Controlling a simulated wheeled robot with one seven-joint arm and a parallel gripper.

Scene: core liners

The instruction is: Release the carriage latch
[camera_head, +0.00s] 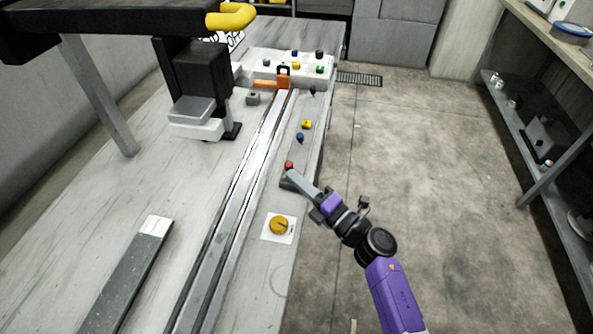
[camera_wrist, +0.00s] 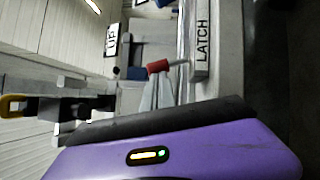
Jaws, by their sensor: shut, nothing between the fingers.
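The latch lever has a red knob (camera_head: 289,165) on a dark base (camera_head: 290,184) at the right edge of the bench. In the wrist view the red knob (camera_wrist: 158,66) sits on a short metal stem beside a white plate (camera_wrist: 201,45) reading LATCH. My gripper (camera_head: 292,176) is shut and empty. Its fingertips are right at the knob in the head view. In the wrist view the grey fingers (camera_wrist: 160,92) point at the knob; I cannot tell whether they touch it. A black and grey carriage-like unit (camera_head: 195,85) stands left of the rail.
A long metal rail (camera_head: 240,180) runs along the bench. A yellow dial (camera_head: 278,225), blue knob (camera_head: 300,137) and yellow knob (camera_head: 306,124) line its right side. An orange piece (camera_head: 271,84) is at the rail's far end. The floor (camera_head: 430,190) to the right is clear.

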